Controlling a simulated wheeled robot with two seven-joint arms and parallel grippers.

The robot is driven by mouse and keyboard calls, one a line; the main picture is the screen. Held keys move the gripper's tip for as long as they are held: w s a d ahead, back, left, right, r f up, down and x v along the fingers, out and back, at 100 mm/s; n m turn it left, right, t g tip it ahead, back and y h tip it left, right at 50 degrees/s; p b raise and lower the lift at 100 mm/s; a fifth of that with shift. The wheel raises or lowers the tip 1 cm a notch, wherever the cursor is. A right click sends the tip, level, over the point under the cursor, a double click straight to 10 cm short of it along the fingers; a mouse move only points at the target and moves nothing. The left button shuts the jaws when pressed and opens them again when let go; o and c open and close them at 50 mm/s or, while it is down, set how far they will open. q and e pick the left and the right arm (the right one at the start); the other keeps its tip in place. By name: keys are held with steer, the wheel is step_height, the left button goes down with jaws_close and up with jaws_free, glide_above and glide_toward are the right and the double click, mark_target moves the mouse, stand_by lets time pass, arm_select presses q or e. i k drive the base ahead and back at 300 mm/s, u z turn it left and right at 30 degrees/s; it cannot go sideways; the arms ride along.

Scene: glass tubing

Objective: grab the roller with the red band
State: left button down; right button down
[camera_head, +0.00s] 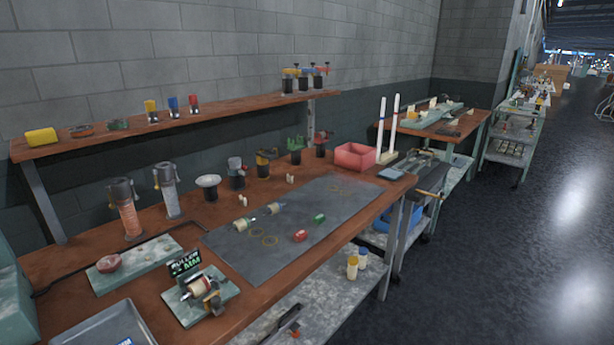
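A pale roller (201,286) with what looks like a red band sits in a small stand on a green-grey base plate (225,291) at the front of the bench. A small dark sign with green and white lettering (184,263) stands behind it. Two more cream rollers, one at the left (243,225) and one at the right (276,208), lie on the grey mat (262,263); their bands are too small to make out. Neither of my grippers shows in this view.
A red piece (300,236) and a green piece (319,218) lie on the mat. A grey tray (82,331) is at the front left. Burners and jars line the back under a shelf (220,116). A pink bin (354,156) stands at the far end. The mat's front is clear.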

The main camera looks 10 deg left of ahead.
mark_target(197, 289)
steer(key=z, duration=0.2)
steer(key=k, duration=0.35)
steer(key=z, duration=1.1)
steer(key=k, duration=1.05)
steer(key=z, duration=0.55)
steer(key=i, duration=1.4)
steer(key=u, duration=0.6)
steer(key=i, duration=1.65)
steer(key=u, duration=1.85)
steer(key=i, duration=1)
steer(key=u, duration=1.2)
